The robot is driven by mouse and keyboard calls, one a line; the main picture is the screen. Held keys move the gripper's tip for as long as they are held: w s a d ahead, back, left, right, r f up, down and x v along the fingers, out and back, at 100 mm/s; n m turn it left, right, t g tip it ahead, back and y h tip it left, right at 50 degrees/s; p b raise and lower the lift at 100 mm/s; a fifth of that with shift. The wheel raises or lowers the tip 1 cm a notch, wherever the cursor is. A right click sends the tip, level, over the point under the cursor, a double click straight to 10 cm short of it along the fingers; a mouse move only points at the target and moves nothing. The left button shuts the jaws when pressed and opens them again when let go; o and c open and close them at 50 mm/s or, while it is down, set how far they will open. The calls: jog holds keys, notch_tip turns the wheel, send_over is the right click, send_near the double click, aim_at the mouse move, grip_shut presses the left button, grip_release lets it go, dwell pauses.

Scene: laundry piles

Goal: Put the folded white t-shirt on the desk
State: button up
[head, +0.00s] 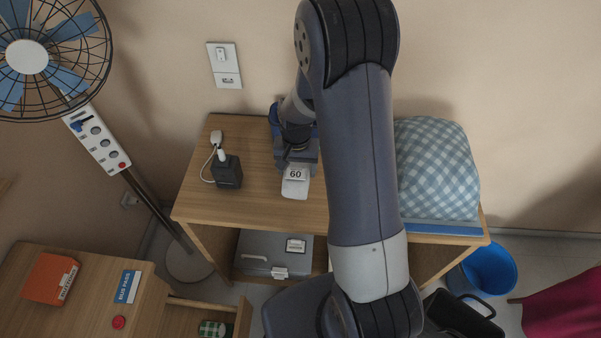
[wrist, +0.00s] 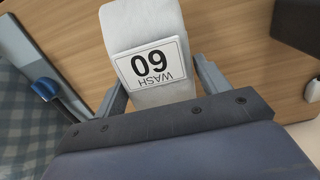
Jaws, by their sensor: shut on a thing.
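The folded white t-shirt (head: 295,187) is a small white bundle with a label reading "WASH 60". It is over the middle of the wooden desk (head: 250,207), against the wall. My gripper (head: 298,163) is shut on it from behind. In the wrist view the white t-shirt (wrist: 140,25) lies between the two fingers, label up, with the desk's wood (wrist: 235,50) beneath. I cannot tell whether it touches the desk top. My arm hides part of the desk to the right.
A black block (head: 228,172) with a white plug and cable stands left of the t-shirt. A blue checked bundle (head: 437,170) fills the desk's right end. A grey case (head: 272,255) sits on the shelf below. A fan (head: 28,57) stands left. Desk front left is clear.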

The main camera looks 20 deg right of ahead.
aim_at(297, 165)
jog(key=shift+f+p, duration=0.35)
jog(key=shift+f, duration=2)
jog(key=shift+f, duration=0.15)
jog(key=o, duration=1.1)
jog(key=shift+c, duration=0.2)
notch_tip(297, 165, up, 12)
jog(key=shift+r+b, duration=0.2)
jog(key=shift+b, duration=0.75)
